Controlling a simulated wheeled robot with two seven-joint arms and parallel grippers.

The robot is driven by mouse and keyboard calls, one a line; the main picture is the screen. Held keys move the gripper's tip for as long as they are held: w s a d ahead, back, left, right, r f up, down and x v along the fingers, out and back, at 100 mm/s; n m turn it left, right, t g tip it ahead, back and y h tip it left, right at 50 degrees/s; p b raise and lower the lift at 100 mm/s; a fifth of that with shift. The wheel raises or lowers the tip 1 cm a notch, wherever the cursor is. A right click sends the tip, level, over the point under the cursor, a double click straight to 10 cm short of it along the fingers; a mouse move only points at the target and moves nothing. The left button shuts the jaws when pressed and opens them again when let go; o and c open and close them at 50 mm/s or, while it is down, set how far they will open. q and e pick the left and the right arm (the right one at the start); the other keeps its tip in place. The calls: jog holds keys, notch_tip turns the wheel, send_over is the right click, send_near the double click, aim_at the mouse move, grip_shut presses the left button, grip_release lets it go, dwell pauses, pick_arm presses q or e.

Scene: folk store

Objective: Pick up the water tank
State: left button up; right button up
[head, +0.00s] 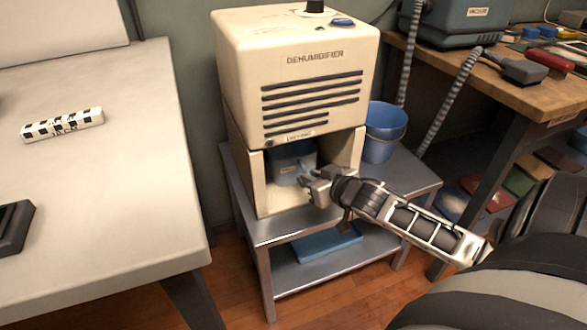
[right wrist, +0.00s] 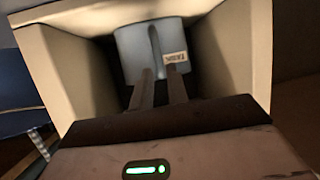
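The water tank is a grey-blue container (head: 285,155) inside the open lower bay of the cream dehumidifier (head: 240,75). In the right wrist view the tank (right wrist: 133,48) shows a raised upright handle (right wrist: 156,45) and a small "TANK" label. My right gripper (head: 309,180) reaches in from the right, at the front of the bay. In the wrist view its two fingers (right wrist: 160,83) are apart, with the lower end of the handle between them. I cannot tell whether they touch it. My left gripper is not in view.
The dehumidifier stands on a grey metal stand (head: 415,178) with a blue bucket (head: 385,130) beside it and a blue tray (head: 327,243) on the lower shelf. A pale table (head: 110,190) is at left; a wooden bench (head: 510,88) with tools is at right.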

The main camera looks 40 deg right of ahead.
aim_at(295, 166)
jog(key=x, duration=0.2)
jog(key=b+x, duration=0.1)
jog(key=x, duration=0.1)
jog(key=shift+s+f+b, duration=0.1)
jog(key=shift+f+b, duration=0.2)
jog(key=shift+w, duration=0.2)
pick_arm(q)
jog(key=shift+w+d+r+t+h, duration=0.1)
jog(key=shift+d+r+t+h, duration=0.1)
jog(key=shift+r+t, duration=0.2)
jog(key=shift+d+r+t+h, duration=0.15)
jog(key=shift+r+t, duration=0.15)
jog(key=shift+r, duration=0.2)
pick_arm(e)
jog(key=shift+c, duration=0.4)
grip_shut()
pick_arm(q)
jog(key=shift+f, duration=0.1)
pick_arm(e)
jog(key=shift+r, duration=0.25)
